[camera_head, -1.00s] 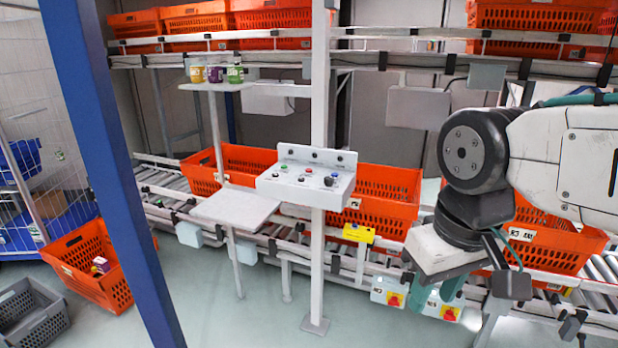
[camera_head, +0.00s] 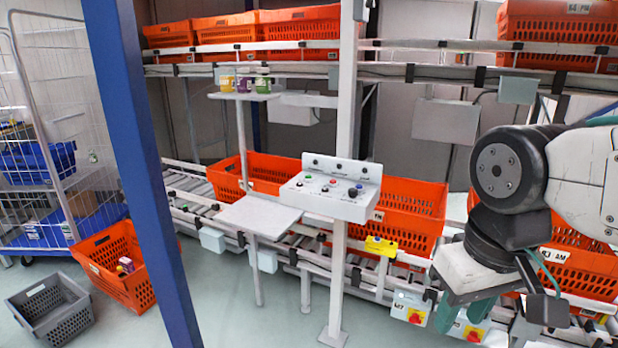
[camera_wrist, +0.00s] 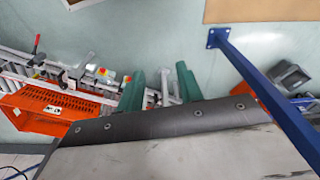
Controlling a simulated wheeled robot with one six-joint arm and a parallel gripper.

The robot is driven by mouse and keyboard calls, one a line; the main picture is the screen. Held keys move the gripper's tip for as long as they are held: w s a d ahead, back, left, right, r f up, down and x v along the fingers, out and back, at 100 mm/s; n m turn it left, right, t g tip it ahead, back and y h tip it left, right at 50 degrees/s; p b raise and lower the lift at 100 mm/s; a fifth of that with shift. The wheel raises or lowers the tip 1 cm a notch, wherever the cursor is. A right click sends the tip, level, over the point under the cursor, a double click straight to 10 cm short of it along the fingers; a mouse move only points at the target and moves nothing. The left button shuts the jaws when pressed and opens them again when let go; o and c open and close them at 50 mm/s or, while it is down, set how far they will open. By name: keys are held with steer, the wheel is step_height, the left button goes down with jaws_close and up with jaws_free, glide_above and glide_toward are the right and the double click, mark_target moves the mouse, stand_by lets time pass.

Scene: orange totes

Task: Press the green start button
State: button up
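The white control box (camera_head: 333,188) is mounted on a grey post in the middle of the head view. Its sloped face carries several small buttons and knobs. The green button (camera_head: 308,179) is at the left of this face, with a red button (camera_head: 332,182) to its right. My gripper (camera_head: 467,312) hangs at the lower right of the head view, lower than the box and well apart from it. In the wrist view its two green fingers (camera_wrist: 160,86) are spread with nothing between them. I cannot make out the control box in the wrist view.
A small grey shelf (camera_head: 258,216) juts out left of the box. A yellow button box (camera_head: 381,246) is below it. Orange totes (camera_head: 412,213) stand on the conveyor behind. A blue post (camera_head: 142,165) rises at left. A grey crate (camera_head: 50,309) lies on the floor.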

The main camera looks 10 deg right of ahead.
jaws_close()
stand_by(1.7)
